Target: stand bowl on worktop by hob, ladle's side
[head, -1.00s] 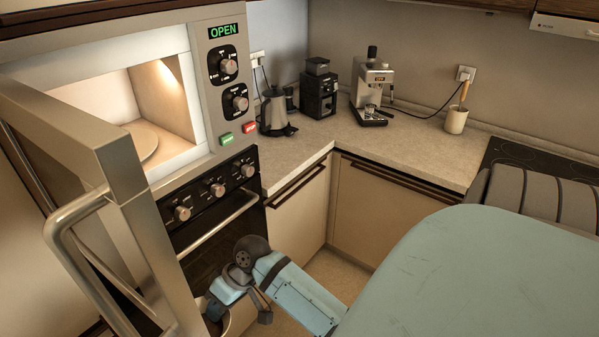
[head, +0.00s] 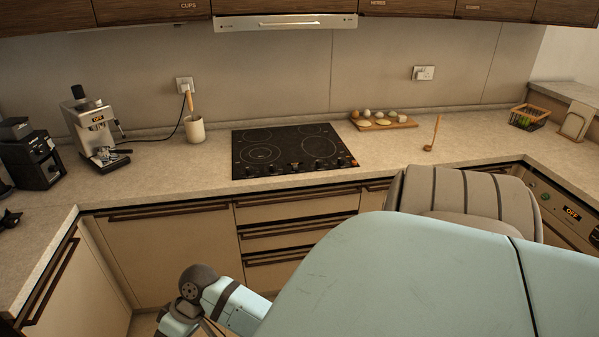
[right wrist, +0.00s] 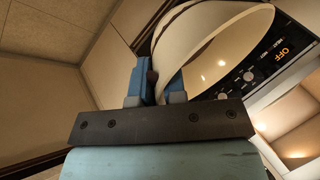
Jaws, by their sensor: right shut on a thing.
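The white bowl (right wrist: 232,40) is in the right wrist view, tilted, with its wall between the blue fingers of my right gripper (right wrist: 158,88), which is shut on it. The bowl does not show in the head view. The black hob (head: 292,150) is set in the back worktop (head: 395,152), in the middle of the head view. A wooden ladle (head: 435,133) is on the worktop to the right of the hob. My left gripper is not visible in either current view.
A board (head: 384,123) with several food items lies between hob and ladle, further back. A utensil crock (head: 195,130) and a coffee machine (head: 96,125) stand left of the hob. A basket (head: 528,117) is at the right. Worktop in front of the board is clear.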

